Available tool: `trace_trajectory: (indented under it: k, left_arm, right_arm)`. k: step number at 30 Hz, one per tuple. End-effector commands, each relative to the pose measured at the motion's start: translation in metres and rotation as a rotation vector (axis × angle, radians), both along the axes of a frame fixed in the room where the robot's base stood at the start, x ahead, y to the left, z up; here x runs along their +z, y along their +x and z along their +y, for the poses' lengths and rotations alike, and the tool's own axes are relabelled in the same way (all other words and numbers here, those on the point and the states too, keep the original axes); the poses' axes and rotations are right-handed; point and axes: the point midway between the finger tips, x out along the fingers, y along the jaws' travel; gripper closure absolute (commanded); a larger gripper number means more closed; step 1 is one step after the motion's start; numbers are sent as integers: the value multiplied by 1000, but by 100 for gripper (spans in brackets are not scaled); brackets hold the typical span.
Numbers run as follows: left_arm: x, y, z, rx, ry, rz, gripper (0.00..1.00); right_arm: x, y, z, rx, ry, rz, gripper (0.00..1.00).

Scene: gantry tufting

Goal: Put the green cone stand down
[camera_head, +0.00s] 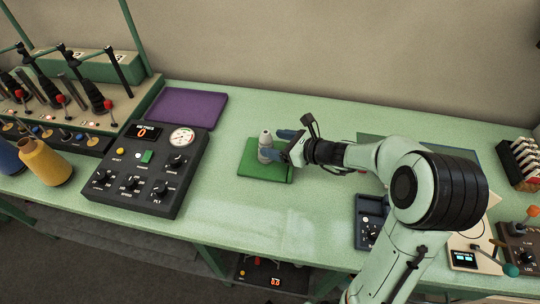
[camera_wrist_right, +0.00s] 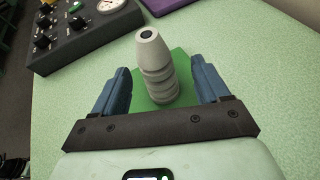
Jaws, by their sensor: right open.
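The green cone stand has a flat green square base (camera_head: 262,175) and an upright grey ribbed post (camera_head: 265,141) on it. The base appears flat on the pale green table. In the right wrist view the post (camera_wrist_right: 153,62) stands between the fingers, with the green base (camera_wrist_right: 181,66) behind it. My right gripper (camera_head: 277,144) is at the post, coming from the right. Its blue fingers are open, with a visible gap on each side of the post in the wrist view. Part of the base is hidden by the gripper. My left gripper is not in view.
A dark control panel (camera_head: 150,190) with dials lies left of the stand, and a purple mat (camera_head: 187,107) lies behind the panel. Yarn cones (camera_head: 45,163) stand at the far left. A small dark device (camera_head: 368,218) is at the right. Table in front of the stand is clear.

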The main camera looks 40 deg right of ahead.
Motion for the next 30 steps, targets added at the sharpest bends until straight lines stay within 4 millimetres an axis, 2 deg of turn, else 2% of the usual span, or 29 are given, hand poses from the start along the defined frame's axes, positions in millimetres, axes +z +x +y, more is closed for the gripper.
trace_trajectory:
  k: [5, 12, 21, 23, 24, 27, 30]
  left_arm:
    - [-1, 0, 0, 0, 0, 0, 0]
    - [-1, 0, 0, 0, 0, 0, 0]
    - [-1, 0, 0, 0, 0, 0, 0]
    - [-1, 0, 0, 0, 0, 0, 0]
    - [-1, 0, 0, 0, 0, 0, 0]
    - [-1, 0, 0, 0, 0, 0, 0]
    - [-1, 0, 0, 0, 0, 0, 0]
  right_arm:
    - [-10, 12, 7, 4, 2, 2, 25]
    - [-27, 39, 16, 4, -1, 1, 25]
    - [-28, 44, 18, 2, -1, -1, 25]
    - [-28, 44, 17, 2, -1, -1, 45]
    - [-28, 44, 17, 3, -1, -1, 58]
    - [-28, 44, 17, 3, -1, -1, 86]
    - [-27, 44, 17, 3, 0, -2, 92]
